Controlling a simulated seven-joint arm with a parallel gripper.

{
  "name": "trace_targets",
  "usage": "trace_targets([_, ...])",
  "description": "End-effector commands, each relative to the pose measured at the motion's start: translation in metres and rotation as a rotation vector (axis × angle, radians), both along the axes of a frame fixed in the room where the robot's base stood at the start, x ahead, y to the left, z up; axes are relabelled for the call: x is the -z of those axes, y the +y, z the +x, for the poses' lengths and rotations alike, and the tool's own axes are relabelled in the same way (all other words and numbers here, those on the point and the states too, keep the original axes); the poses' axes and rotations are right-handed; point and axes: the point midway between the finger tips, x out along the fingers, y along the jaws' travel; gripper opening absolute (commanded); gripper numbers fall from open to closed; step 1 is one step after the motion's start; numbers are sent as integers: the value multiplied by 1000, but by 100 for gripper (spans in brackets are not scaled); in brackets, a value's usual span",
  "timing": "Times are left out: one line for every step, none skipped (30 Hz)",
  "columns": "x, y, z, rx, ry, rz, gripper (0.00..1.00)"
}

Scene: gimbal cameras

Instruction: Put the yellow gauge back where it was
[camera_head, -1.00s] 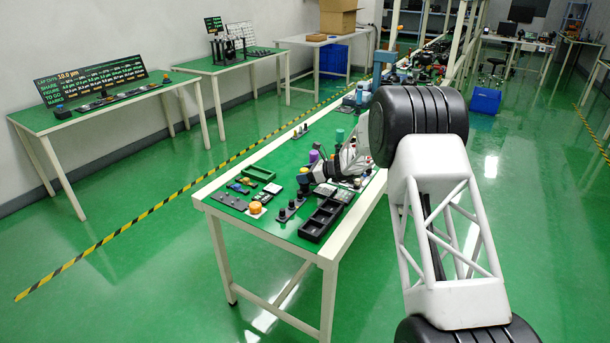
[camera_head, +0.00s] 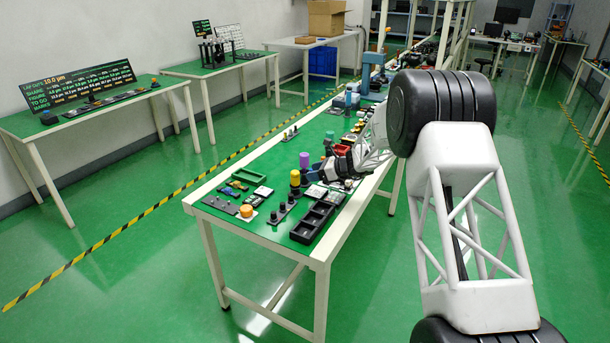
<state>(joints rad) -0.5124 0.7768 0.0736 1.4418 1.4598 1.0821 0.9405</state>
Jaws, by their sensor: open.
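The yellow gauge (camera_head: 295,178) stands upright on the green-topped table, with a dark lower part under its yellow top. It is at the far end of a dark strip (camera_head: 283,210) with black knobs; I cannot tell for sure whether it is seated in the strip. My gripper (camera_head: 322,166) is just right of the gauge, low over the table, apart from it and open. Its fingertips are small and partly hard to make out. A purple cylinder (camera_head: 304,160) stands just behind the gauge.
A black compartment tray (camera_head: 312,222) lies at the near right edge. An orange-topped round piece (camera_head: 246,211) sits on a grey plate at the near left. A green tray (camera_head: 248,175) lies farther left. Several small parts crowd the table behind my gripper.

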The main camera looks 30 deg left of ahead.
Motion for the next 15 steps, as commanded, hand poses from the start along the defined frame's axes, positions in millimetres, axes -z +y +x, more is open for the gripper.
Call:
trace_targets([-4, -7, 2, 2, -1, 0, 63])
trace_targets([-5, -11, 3, 2, -1, 0, 63])
trace_targets([-6, -15, 4, 2, -1, -1, 63])
trace_targets([-7, -18, 4, 2, -1, -1, 63])
trace_targets([-8, -21, 4, 1, -1, -1, 63])
trace_targets([-9, -24, 5, 1, -1, -1, 63])
trace_targets([-10, -25, 5, 1, -1, -1, 63])
trace_targets([-11, -27, 5, 0, 0, -1, 63])
trace_targets([-12, -28, 6, 0, 0, -1, 63])
trace_targets([-12, -29, 6, 0, 0, -1, 63])
trace_targets([-13, -30, 6, 0, 0, -1, 63])
trace_targets([-13, -31, 6, 0, 0, -1, 63])
trace_targets([-13, -31, 6, 0, 0, -1, 63])
trace_targets([-13, -31, 6, 0, 0, -1, 63])
trace_targets([-13, -32, 6, 0, 0, -1, 63])
